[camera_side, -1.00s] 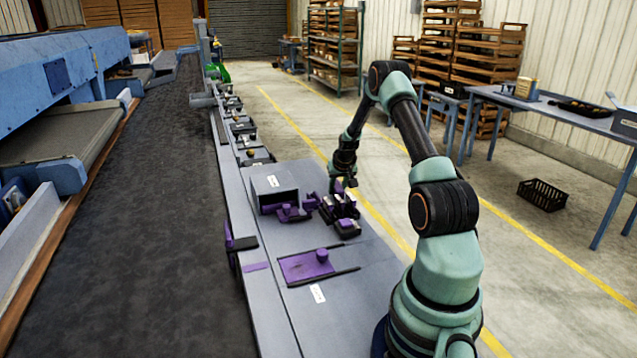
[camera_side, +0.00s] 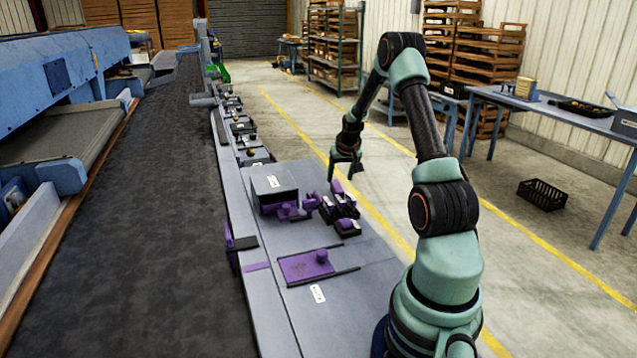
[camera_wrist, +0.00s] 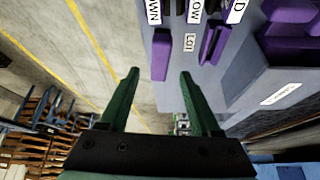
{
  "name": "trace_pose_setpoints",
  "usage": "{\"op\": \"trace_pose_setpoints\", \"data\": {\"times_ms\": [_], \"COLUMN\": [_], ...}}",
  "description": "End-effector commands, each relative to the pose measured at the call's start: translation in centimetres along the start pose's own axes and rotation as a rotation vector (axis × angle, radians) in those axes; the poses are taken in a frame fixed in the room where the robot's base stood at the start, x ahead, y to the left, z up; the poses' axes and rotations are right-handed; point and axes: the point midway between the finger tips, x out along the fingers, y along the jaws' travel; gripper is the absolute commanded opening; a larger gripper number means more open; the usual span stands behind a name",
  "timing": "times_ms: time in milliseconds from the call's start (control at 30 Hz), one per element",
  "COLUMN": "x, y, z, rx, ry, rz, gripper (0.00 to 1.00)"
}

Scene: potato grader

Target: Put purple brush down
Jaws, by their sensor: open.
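Several purple items with black parts sit close together on the grey bench (camera_side: 270,232). I cannot tell for sure which one is the purple brush. A small upright purple piece (camera_side: 337,187) stands at the group's far right, near the bench edge. A narrow purple block (camera_wrist: 160,55) shows beyond the fingertips, at the bench edge, beside white labels.
A grey box (camera_side: 273,185) stands left of the purple group. A flat purple plate with a knob (camera_side: 303,266) lies nearer on the bench, between dark rails. Bare bench surface lies around it. Open floor is beyond the bench's right edge.

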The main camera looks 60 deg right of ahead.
Motion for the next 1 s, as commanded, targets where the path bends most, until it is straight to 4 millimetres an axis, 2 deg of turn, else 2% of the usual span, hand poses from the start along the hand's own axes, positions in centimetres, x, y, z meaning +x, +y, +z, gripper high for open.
{"op": "trace_pose_setpoints", "data": {"times_ms": [33,200,433,533,667,767,900,1000], "x": [-1.1,-3.5,-5.2,-6.1,-9.3,-13.1,-18.8,-22.5], "y": [0.0,0.0,0.0,-0.9,-5.0,-9.6,-15.3,-18.4], "z": [-0.2,-0.1,0.0,0.0,0.4,1.8,5.3,8.6], "rx": [0.0,0.0,-0.001,-0.016,-0.088,-0.177,-0.313,-0.409], "ry": [0.004,0.004,0.001,0.004,0.009,0.013,0.014,0.015], "rz": [0.0,0.0,0.0,-0.008,-0.045,-0.092,-0.162,-0.212], "gripper": [0.64,0.64,0.64,0.64,0.64,0.64,0.64,0.64]}}
